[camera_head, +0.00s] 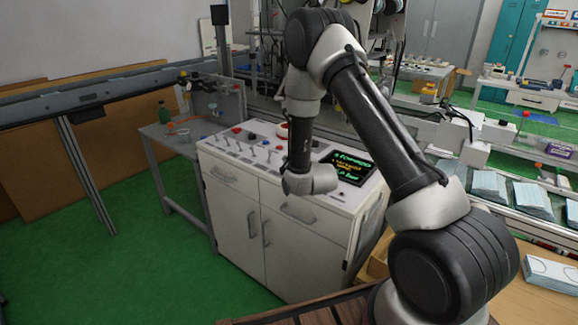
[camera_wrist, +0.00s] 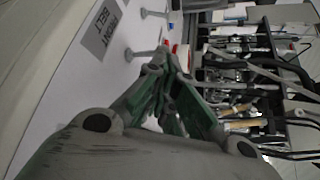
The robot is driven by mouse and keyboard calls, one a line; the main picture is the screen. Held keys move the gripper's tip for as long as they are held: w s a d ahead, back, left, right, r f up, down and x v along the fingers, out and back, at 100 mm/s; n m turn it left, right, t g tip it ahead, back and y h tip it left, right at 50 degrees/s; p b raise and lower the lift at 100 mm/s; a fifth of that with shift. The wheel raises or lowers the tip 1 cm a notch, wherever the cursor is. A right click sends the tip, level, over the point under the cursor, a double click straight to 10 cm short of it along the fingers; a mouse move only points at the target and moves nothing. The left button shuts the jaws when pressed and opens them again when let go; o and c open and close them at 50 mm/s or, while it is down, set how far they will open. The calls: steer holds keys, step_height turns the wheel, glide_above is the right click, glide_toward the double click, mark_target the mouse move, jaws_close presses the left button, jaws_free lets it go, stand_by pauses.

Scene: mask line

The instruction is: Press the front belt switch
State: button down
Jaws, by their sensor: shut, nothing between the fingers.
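The "FRONT BELT" label (camera_wrist: 103,28) lies on the white panel in the wrist view, turned sideways. A grey toggle lever (camera_wrist: 141,52) stands beside the label, close to my fingertips; I cannot tell whether they touch. A second lever (camera_wrist: 152,14) stands farther up the picture. My gripper (camera_wrist: 168,58) is shut and empty, pointing along the panel. In the head view, the white control cabinet (camera_head: 232,207) carries a row of levers on top, and my arm reaches over it. My gripper is hidden there behind my wrist.
A lit screen (camera_head: 346,167) is on the cabinet top right of my wrist. A grey side table (camera_head: 165,140) with a green bottle (camera_head: 164,112) stands left of the cabinet. A conveyor with mask stacks (camera_head: 489,187) is at right. Green floor is clear at left.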

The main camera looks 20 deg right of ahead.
steer(key=shift+w+d, duration=0.1)
steer(key=shift+r, duration=0.2)
stand_by(0.4)
steer(key=shift+r, duration=0.6)
